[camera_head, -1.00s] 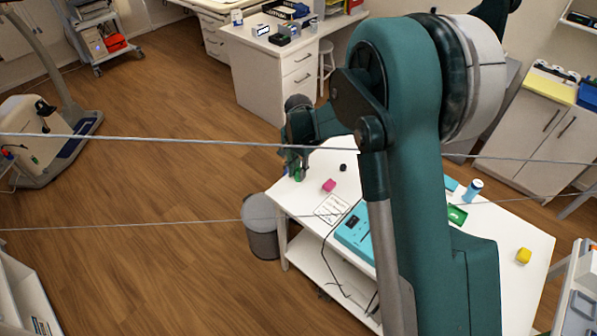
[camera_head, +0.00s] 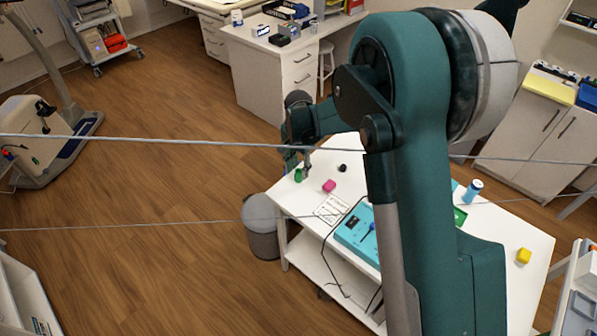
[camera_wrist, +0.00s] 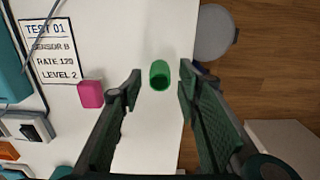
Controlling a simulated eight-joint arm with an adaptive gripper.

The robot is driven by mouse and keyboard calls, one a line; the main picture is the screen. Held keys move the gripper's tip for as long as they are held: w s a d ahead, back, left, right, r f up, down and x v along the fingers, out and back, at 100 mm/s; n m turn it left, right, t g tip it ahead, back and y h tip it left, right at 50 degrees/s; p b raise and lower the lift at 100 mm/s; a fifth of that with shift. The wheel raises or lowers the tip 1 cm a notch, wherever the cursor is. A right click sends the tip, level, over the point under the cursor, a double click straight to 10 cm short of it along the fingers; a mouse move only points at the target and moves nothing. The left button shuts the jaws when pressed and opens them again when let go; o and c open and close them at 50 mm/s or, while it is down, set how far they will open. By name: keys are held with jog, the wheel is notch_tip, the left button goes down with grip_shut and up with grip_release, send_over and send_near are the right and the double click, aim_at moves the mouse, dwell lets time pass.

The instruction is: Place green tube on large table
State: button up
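The green tube (camera_head: 298,175) stands on the white large table (camera_head: 400,305), near its far left corner. In the wrist view, the green tube (camera_wrist: 159,72) shows between my two open fingers, with a visible gap on each side. Its dark open end faces the camera, and it appears upright close to the table edge. My gripper (camera_wrist: 160,78) is open and empty. In the head view, my gripper (camera_head: 300,164) is close above the tube, and the arm hides much of the table.
A printed card (camera_head: 331,208) and a blue device (camera_head: 357,236) with cables are farther along the table. A grey bin (camera_head: 261,226) stands on the floor beside the table.

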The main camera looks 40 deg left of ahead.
notch_tip(320, 180, up, 10)
jog(key=shift+r+p, duration=0.2)
jog(key=shift+p, duration=0.15)
dwell(0.7)
jog(key=shift+d, duration=0.1)
dwell(0.3)
